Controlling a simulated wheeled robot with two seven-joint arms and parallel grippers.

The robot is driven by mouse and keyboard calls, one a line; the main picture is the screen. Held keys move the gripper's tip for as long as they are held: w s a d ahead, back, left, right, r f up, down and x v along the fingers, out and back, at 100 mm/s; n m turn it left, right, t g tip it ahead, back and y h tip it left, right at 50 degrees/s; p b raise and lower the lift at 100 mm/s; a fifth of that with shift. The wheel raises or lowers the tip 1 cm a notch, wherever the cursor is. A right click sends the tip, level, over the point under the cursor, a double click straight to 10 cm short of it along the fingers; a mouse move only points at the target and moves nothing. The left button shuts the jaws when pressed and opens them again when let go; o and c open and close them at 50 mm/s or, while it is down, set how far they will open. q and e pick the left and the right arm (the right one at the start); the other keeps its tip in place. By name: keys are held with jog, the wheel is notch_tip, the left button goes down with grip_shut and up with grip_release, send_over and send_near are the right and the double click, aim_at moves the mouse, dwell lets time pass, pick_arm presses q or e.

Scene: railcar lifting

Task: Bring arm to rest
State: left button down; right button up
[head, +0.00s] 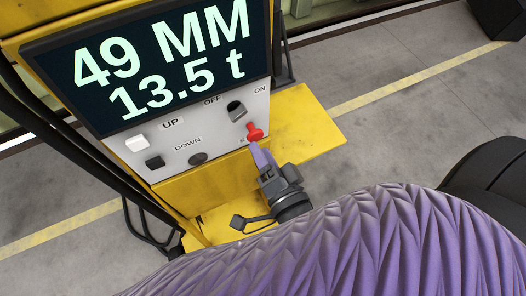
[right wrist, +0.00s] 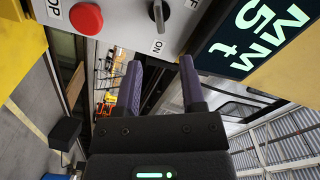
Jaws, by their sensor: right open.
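My right gripper (head: 259,152) is in front of the yellow control box, just below the red button (head: 254,131) on its grey panel (head: 222,127). In the right wrist view, its two purple fingers (right wrist: 160,78) are apart with nothing between them. The red button (right wrist: 86,18) shows there at the upper left, apart from the fingers. In the head view I cannot tell whether a fingertip touches the button. My right arm's purple sleeve fills the lower right of the head view. My left gripper is not in view.
The display (head: 160,60) reads 49 MM and 13.5 t. The panel has a white UP button (head: 137,142), a black DOWN button (head: 155,162) and an OFF/ON switch (head: 236,110). A yellow plate (head: 300,125) juts out beside the box. Grey floor (head: 400,75) lies open to the right.

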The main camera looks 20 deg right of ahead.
jog(key=a+f+n+g+y, duration=0.2)
jog(key=a+n+g+y, duration=0.25)
jog(key=n+g, duration=0.4)
jog(key=s+d+f+n+g+h+b, duration=0.1)
jog(key=s+d+f+n+g+h, duration=0.4)
jog(key=s+d, duration=0.35)
notch_tip(320, 180, down, 26)
jog(key=s+r+g+b, duration=0.1)
jog(key=g+b, duration=0.1)
jog(key=b, duration=0.9)
jog(key=s+d+f+g+b, duration=0.1)
jog(key=s+f+b, duration=0.4)
jog(key=f, duration=0.7)
jog(key=s+d+f+g+b, duration=0.1)
jog(key=s+d+f+b, duration=0.1)
jog(key=s+f+b, duration=0.4)
jog(key=s+f+n, duration=0.1)
jog(key=s+f, duration=0.2)
jog(key=f, duration=0.2)
jog(key=shift+s+f, duration=0.3)
jog(key=shift+f, duration=0.05)
